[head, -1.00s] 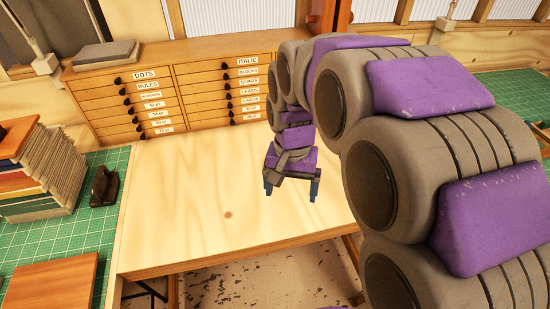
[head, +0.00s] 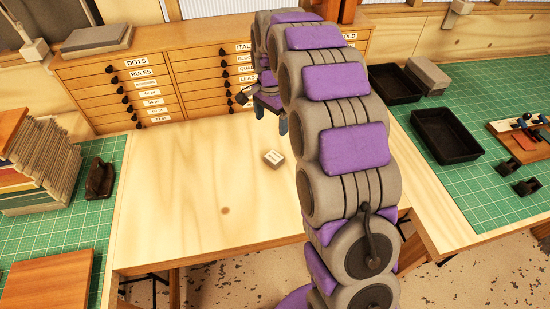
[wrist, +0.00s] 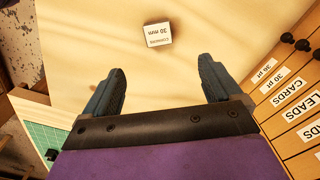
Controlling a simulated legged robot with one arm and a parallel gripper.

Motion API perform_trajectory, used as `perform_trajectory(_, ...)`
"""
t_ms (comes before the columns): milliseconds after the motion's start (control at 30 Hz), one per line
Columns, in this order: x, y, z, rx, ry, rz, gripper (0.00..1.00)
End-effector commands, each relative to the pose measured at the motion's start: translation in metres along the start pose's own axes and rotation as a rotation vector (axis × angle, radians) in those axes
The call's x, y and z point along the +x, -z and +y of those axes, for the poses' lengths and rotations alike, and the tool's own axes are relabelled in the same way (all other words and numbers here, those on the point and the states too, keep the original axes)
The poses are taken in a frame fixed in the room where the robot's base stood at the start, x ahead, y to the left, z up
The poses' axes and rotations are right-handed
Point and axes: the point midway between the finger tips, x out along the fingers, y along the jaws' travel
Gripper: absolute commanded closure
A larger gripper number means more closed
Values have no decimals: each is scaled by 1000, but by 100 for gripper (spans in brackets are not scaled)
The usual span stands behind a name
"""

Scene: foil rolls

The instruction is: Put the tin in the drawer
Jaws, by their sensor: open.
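A small pale box-shaped tin (head: 273,157) sits on the bare wooden tabletop. In the wrist view the tin (wrist: 158,35) shows a white label reading "30 mm", ahead of the fingertips and apart from them. My gripper (head: 271,118) is open and empty, near the front of the drawer cabinet, beyond the tin in the head view. Its two blue-grey fingers also show in the wrist view (wrist: 162,78). The wooden drawer cabinet (head: 190,75) has labelled drawers such as DOTS and RULES. The visible left drawers look shut; my arm hides part of the right ones.
The wooden tabletop (head: 180,205) is otherwise clear. Green cutting mats lie on both sides. Paper stacks (head: 40,160) and a dark tool (head: 99,178) stand at left. Black trays (head: 446,135) and a board with tools (head: 525,135) lie at right.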

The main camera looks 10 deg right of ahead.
Motion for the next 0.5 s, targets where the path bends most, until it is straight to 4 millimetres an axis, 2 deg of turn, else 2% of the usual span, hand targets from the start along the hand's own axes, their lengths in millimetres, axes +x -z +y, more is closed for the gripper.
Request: perform_trajectory(500,98,1,2,-3,-3,-4,8)
